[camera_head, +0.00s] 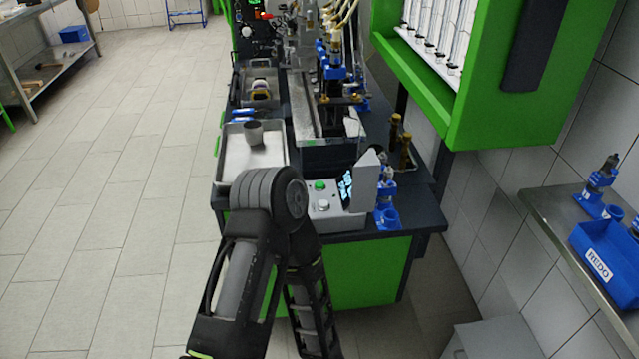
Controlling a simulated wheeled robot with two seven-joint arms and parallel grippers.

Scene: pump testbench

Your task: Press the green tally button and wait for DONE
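The green tally button (320,186) sits on top of a light grey control box (345,219) at the near end of the dark bench. A silver round knob or button (323,205) is just in front of it. A small dark screen (347,190) with pale bluish characters stands tilted beside the buttons; its text is too small and oblique to read. One of my arms, bent at a thick ribbed joint, covers the area left of the box. Neither gripper is visible, and I see nothing touching the green button.
A metal tray (235,165) with a grey cup (253,133) lies behind my arm. Blue fittings (387,215) stand right of the box. A green cabinet (500,139) overhangs at the right; a blue REDO bin (606,262) is on a side shelf. The left floor is clear.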

